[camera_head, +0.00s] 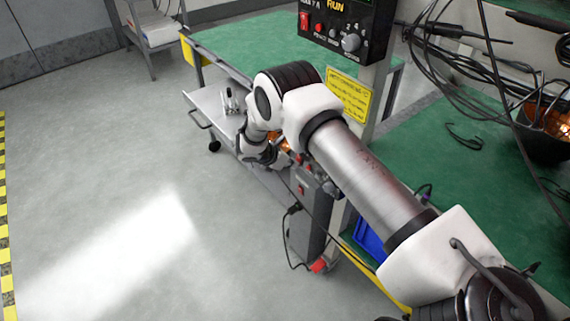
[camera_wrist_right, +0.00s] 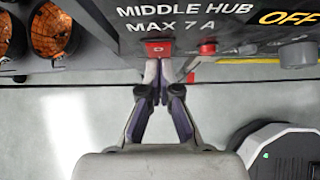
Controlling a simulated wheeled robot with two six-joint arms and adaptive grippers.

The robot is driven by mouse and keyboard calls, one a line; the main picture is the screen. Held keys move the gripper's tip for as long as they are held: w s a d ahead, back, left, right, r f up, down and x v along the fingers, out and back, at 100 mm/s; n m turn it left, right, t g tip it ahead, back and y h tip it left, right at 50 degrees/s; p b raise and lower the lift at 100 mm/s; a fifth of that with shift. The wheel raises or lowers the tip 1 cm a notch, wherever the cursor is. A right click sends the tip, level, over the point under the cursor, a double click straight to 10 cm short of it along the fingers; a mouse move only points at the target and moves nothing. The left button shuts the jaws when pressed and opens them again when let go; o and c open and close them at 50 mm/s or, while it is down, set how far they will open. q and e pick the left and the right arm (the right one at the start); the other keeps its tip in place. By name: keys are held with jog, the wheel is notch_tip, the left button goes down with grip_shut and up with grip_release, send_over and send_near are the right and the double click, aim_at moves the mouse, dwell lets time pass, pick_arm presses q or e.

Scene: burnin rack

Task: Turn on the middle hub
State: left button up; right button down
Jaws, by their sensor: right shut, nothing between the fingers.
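In the right wrist view, the middle hub (camera_wrist_right: 240,28) is a dark box lettered "MIDDLE HUB MAX 7 A", and its lit display (camera_wrist_right: 289,18) reads OFF. A red switch (camera_wrist_right: 158,49) sits under the lettering, with a red button (camera_wrist_right: 207,48) and a grey knob (camera_wrist_right: 298,53) to its right. My right gripper (camera_wrist_right: 156,68) is shut and empty, its tips at the lower edge of the red switch; I cannot tell whether they touch it. In the head view, my right gripper (camera_head: 266,156) is partly hidden by its wrist. My left gripper is not in view.
Another hub (camera_head: 342,28) with a RUN display hangs above my right arm. A grey box (camera_head: 308,222) with a cable stands below my gripper. Green benches (camera_head: 440,165) and hanging black cables (camera_head: 450,45) lie to the right. The floor at left is clear.

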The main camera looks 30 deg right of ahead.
jog(key=shift+d+f, duration=0.1)
jog(key=shift+d, duration=0.05)
dwell(0.4)
jog(key=shift+r+p, duration=0.35)
jog(key=shift+r, duration=0.5)
